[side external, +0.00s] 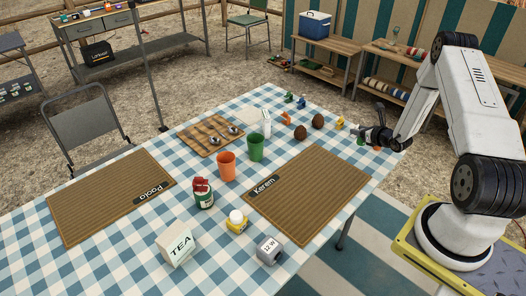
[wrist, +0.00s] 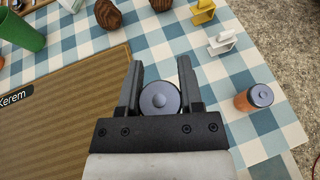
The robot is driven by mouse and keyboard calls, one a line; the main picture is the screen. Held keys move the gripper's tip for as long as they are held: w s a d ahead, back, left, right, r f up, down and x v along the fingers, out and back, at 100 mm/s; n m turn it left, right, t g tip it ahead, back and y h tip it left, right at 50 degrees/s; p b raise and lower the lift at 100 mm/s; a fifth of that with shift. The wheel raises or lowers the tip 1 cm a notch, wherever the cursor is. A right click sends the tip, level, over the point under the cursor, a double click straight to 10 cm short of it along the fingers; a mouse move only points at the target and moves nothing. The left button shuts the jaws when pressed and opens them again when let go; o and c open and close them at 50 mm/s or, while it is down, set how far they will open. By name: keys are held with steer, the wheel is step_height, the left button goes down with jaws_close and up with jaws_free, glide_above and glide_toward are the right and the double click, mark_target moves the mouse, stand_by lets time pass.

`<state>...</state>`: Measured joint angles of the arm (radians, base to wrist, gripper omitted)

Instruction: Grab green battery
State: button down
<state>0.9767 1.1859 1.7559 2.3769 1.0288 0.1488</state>
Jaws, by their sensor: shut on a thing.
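My gripper (wrist: 160,86) is shut on a battery (wrist: 160,99), seen end-on in the wrist view as a round grey cap with a raised centre. Its side is hidden, so I cannot see its colour. An orange battery (wrist: 259,96) with a dark grey end stands apart, to the right of the gripper in the wrist view.
A yellow holder (wrist: 203,13) and a white holder (wrist: 221,43) stand near the jaws. Two brown egg-shaped things (side external: 318,122) lie farther left. The Kerem placemat (side external: 310,195), green cup (side external: 256,148) and orange cup (side external: 226,167) are on the checked table. Bare cloth surrounds the orange battery.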

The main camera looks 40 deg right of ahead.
steer(key=s+a+r, duration=0.4)
steer(key=s+a, duration=0.1)
steer(key=s, duration=0.2)
steer(key=shift+s+a+r, duration=0.2)
steer(key=shift+a, duration=0.15)
stand_by(0.5)
